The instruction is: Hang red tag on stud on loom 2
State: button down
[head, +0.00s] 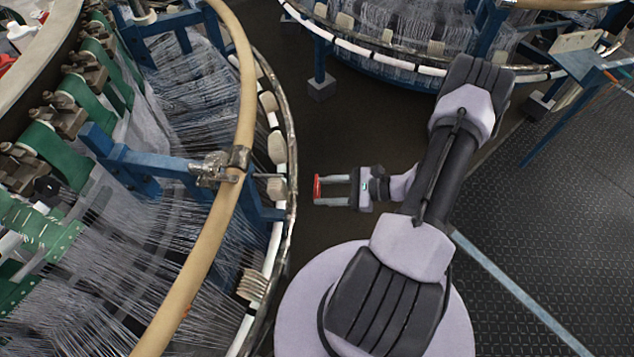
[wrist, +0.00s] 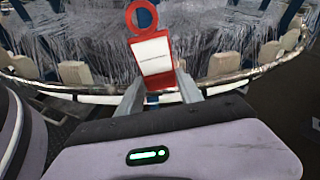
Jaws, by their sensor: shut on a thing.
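The red tag (head: 317,188) is held at the tips of my gripper (head: 322,189), which points left toward the near loom (head: 290,150). In the wrist view the tag (wrist: 156,66) has a white label panel and a ring at its top, and stands between the two fingers of my gripper (wrist: 160,88). The ring is empty. In the head view a metal clamp (head: 215,168) sits on the near loom's tan hoop, with a short rod (head: 262,176) reaching toward the rim. I cannot tell for sure which part is the stud, nor which loom is number 2.
A second loom (head: 400,55) stands at the back, with blue legs. Dark floor (head: 345,130) lies open between the looms. A gap separates the tag from the near loom's rim. A blue-framed stand (head: 580,75) is at the upper right.

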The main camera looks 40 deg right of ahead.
jog(key=shift+w+a, duration=0.5)
jog(key=shift+w, duration=0.15)
jog(key=w+a, duration=0.1)
jog(key=a, duration=0.1)
jog(key=w+a+p, duration=0.1)
jog(key=w, duration=0.1)
jog(key=shift+w+a+r, duration=0.15)
jog(key=shift+a+r, duration=0.05)
jog(key=shift+a, duration=0.15)
jog(key=shift+w+a, duration=0.1)
jog(key=shift+w+a, duration=0.65)
jog(key=shift+a, duration=0.05)
jog(key=shift+w+a, duration=0.15)
jog(key=shift+w, duration=0.05)
dwell(0.4)
jog(key=shift+f+b, duration=0.2)
jog(key=shift+b, duration=0.25)
jog(key=shift+s, duration=0.1)
